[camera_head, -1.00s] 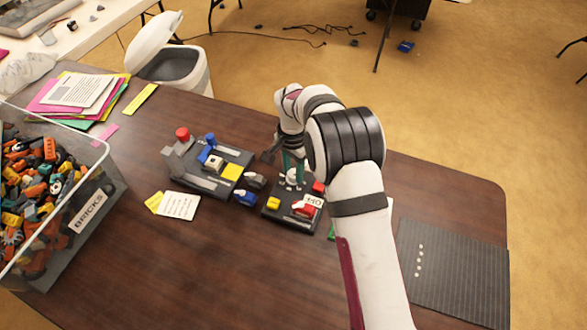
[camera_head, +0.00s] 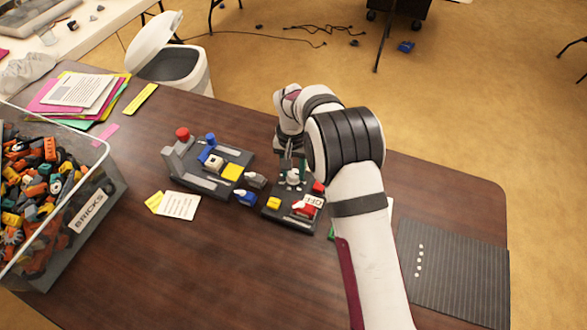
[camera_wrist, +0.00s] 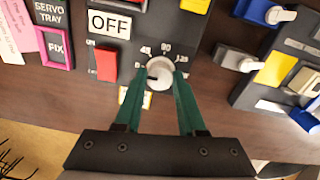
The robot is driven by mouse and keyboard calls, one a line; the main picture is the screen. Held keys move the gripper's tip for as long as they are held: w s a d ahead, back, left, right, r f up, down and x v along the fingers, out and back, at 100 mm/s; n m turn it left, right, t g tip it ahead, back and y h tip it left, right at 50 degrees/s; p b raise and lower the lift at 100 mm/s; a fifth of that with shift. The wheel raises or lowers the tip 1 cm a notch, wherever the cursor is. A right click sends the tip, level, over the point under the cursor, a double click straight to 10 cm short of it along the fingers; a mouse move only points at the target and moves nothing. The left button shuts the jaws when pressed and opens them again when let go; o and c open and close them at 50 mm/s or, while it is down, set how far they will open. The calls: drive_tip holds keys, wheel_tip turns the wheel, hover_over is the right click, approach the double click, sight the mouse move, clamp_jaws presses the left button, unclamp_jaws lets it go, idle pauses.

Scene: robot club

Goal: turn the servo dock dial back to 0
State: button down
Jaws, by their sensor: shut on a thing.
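The servo dock (camera_head: 283,217) is a dark panel on the table, partly behind my arm. Its dial is a light round knob (camera_wrist: 160,70) with numbers around its upper side, and one number reads 90. A dark pointer mark shows on the knob's lower left. The dial also shows in the head view (camera_head: 293,177). My gripper (camera_wrist: 161,76) points down with its two green fingers on either side of the knob, shut on it. An OFF label (camera_wrist: 110,23) and a red switch (camera_wrist: 106,64) sit left of the dial in the wrist view.
A second dark panel (camera_head: 207,181) with a red button, levers and coloured blocks stands left of the dock. A clear bricks bin (camera_head: 90,213) stands far left. A grey ribbed mat (camera_head: 455,275) lies right.

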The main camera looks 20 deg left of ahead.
sight(293, 173)
idle(0.4)
drive_tip(key=c, duration=0.5)
unclamp_jaws()
wheel_tip(293, 173, up, 16)
drive_tip(key=shift+a+f, duration=0.1)
